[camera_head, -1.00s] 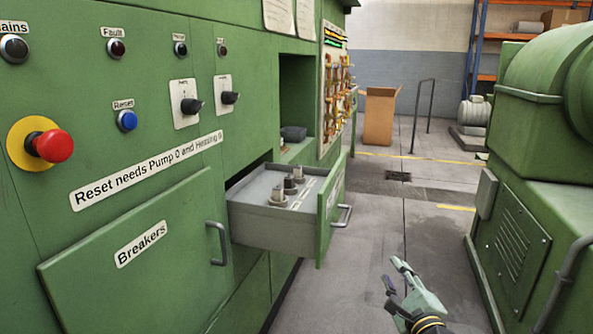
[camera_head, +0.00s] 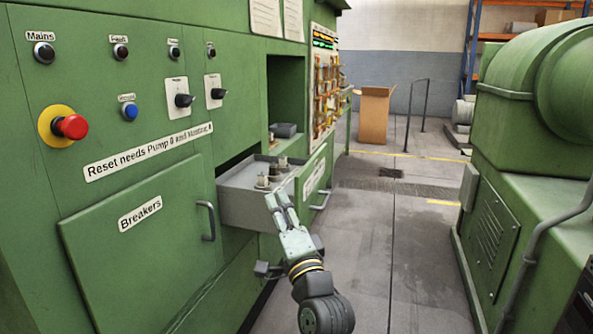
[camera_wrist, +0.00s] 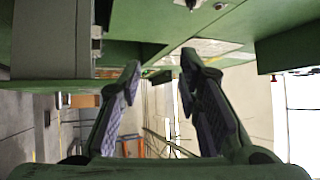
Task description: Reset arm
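My gripper (camera_head: 280,205) shows in the head view in front of the open drawer (camera_head: 240,208), hiding part of its right side. In the wrist view my gripper (camera_wrist: 160,85) has its two fingers spread apart with nothing between them. The drawer is pulled out of the green cabinet (camera_head: 60,180) and holds several small fittings (camera_head: 264,180). Its grey side also shows at the upper left of the wrist view (camera_wrist: 55,40). I cannot tell from the head view whether the gripper touches the drawer.
The cabinet front carries a red emergency button (camera_head: 72,127), a blue button (camera_head: 130,111) and two black knobs (camera_head: 184,100). A large green machine (camera_head: 530,130) stands at the right. The floor aisle (camera_head: 400,240) between is clear, with a cardboard box (camera_head: 375,115) farther back.

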